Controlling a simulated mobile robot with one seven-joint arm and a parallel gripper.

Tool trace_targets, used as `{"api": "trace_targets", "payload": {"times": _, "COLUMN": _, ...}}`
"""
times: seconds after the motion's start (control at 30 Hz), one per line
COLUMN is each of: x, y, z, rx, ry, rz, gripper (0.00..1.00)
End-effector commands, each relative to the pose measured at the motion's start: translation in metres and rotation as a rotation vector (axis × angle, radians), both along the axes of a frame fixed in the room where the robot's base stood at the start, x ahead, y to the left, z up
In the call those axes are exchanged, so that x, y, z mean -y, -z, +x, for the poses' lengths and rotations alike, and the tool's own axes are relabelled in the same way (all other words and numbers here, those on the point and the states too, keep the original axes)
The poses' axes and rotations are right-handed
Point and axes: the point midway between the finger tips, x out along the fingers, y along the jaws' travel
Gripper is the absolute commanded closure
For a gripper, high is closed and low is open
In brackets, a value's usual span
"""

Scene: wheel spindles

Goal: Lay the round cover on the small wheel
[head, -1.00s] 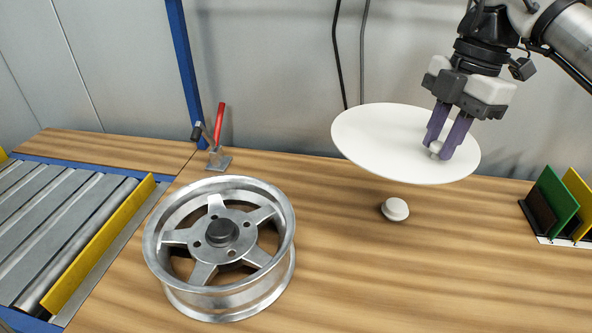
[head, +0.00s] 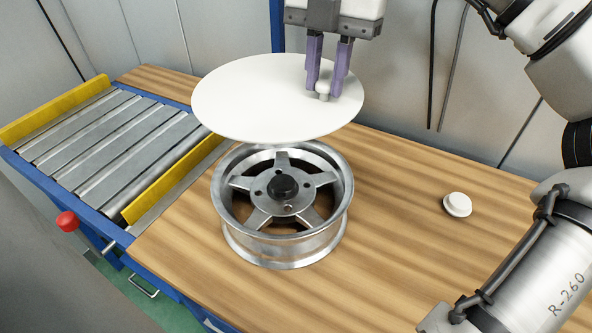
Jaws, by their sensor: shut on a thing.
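The round cover (head: 250,100) is a thin white disc with a small knob (head: 323,88) near its right side. My gripper (head: 326,86) is shut on that knob and holds the cover in the air, roughly level. The small wheel (head: 284,205) is a silver five-spoke rim with a dark hub, lying flat on the wooden table. In the head view the cover hangs above and behind the wheel and hides a little of its far rim. The cover appears apart from the wheel.
A white round knob-like piece (head: 457,204) stands on the table (head: 400,240) to the right. A roller conveyor (head: 110,140) with yellow side rails lies to the left, with a red knob (head: 67,221) at its edge. My arm fills the right side.

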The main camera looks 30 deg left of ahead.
Motion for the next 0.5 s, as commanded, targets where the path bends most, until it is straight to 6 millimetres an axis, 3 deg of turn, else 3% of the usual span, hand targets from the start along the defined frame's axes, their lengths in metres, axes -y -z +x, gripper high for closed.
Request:
{"api": "trace_targets", "payload": {"times": 0.3, "x": 0.001, "y": 0.085, "z": 0.000, "rx": -0.005, "ry": 0.000, "rz": 0.001, "gripper": 1.00}}
{"api": "trace_targets", "payload": {"times": 0.5, "x": 0.000, "y": 0.126, "z": 0.000, "rx": -0.003, "ry": 0.001, "rz": 0.003, "gripper": 1.00}}
